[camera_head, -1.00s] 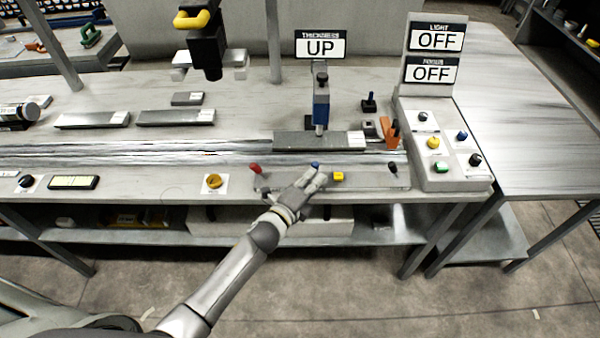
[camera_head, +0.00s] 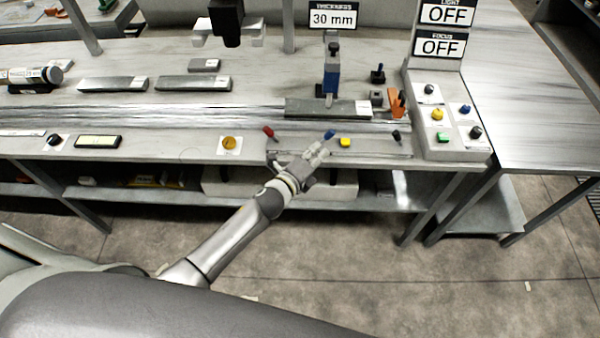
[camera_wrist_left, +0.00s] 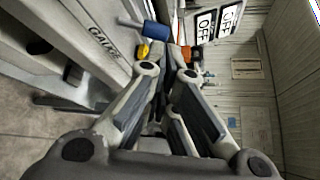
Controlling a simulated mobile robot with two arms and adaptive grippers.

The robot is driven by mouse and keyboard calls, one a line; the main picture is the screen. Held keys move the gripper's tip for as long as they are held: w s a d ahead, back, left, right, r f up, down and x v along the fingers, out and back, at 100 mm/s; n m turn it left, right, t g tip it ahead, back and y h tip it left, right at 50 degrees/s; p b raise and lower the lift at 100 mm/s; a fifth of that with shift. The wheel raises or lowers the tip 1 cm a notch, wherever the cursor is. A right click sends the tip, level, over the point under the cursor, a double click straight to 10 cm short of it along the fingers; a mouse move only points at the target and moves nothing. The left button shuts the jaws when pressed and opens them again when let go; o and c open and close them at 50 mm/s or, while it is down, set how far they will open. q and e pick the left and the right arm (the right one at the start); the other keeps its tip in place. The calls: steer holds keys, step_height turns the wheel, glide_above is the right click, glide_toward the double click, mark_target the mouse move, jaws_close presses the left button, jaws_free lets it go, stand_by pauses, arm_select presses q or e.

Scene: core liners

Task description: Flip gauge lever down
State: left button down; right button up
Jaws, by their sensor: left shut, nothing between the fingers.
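The blue-tipped gauge lever (camera_head: 329,134) stands on the bench's front panel, left of a yellow button (camera_head: 345,142). In the left wrist view the blue lever tip (camera_wrist_left: 156,32) shows just beyond my fingers, near a "GAUGE" label (camera_wrist_left: 104,43). My left gripper (camera_head: 318,152) is shut and empty, close in front of the lever; I cannot tell whether it touches it. It also shows in the left wrist view (camera_wrist_left: 165,72). The thickness display (camera_head: 332,19) reads "30 mm". The blue thickness gauge (camera_head: 331,76) stands over a grey core liner (camera_head: 308,107). My right gripper is out of view.
A red lever (camera_head: 268,132) is left of the blue one, a black lever (camera_head: 396,136) to the right. A control box (camera_head: 452,135) stands at the right; its light and focus displays (camera_head: 440,47) read "OFF".

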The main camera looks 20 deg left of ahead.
arm_select(q)
steer(key=v, duration=0.8)
steer(key=shift+r+b, duration=0.15)
steer(key=shift+b, duration=0.3)
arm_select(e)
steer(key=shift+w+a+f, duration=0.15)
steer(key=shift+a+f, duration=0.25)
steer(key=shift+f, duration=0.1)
arm_select(q)
steer(key=shift+s+a, duration=0.1)
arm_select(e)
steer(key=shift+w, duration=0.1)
